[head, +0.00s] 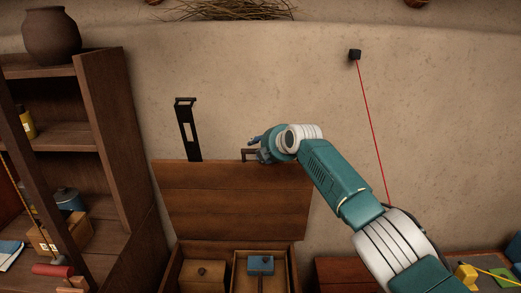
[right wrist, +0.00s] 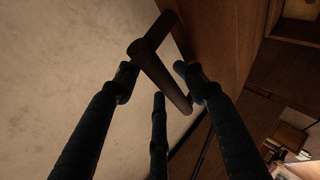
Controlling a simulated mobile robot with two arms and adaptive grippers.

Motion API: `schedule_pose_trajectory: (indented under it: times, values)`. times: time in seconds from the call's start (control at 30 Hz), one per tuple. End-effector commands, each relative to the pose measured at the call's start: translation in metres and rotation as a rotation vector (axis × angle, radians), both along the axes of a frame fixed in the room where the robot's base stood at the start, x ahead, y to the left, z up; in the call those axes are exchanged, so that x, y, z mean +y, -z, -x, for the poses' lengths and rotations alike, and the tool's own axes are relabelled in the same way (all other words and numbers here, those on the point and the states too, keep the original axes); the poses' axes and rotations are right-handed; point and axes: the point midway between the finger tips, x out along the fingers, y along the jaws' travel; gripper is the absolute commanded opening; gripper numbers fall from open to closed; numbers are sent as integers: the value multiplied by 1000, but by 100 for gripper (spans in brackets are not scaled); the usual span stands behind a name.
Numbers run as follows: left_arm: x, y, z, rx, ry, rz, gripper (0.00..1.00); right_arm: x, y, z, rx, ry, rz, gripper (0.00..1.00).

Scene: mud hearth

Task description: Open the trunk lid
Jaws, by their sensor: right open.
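The trunk lid (head: 232,205) is a brown plank panel, raised steeply in front of the wall in the head view. The trunk (head: 218,248) below it is open and its inside shows. My right gripper (head: 257,148) is at the lid's upper edge, beside a dark handle (head: 246,154). In the right wrist view the handle (right wrist: 160,75) lies between the open fingers of my right gripper (right wrist: 157,84); whether they touch it I cannot tell. A black hasp strap (head: 187,132) sticks up from the lid's edge. My left gripper is not in view.
Inside the trunk are a lidded wooden box (head: 202,273) and a blue-topped object (head: 260,265). A wooden shelf (head: 105,110) with a clay pot (head: 51,36) stands at left. A red cord (head: 372,125) runs down the wall. A yellow block (head: 466,273) lies at lower right.

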Motion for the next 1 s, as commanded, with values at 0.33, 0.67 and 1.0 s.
schedule_pose_trajectory:
  times: [0.33,0.67,1.0]
  values:
    - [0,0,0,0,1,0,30,-3,-3,7,2,-4,0,41]
    - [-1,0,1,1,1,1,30,-20,-23,39,1,-1,1,41]
    - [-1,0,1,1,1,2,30,-41,-52,81,-1,1,1,41]
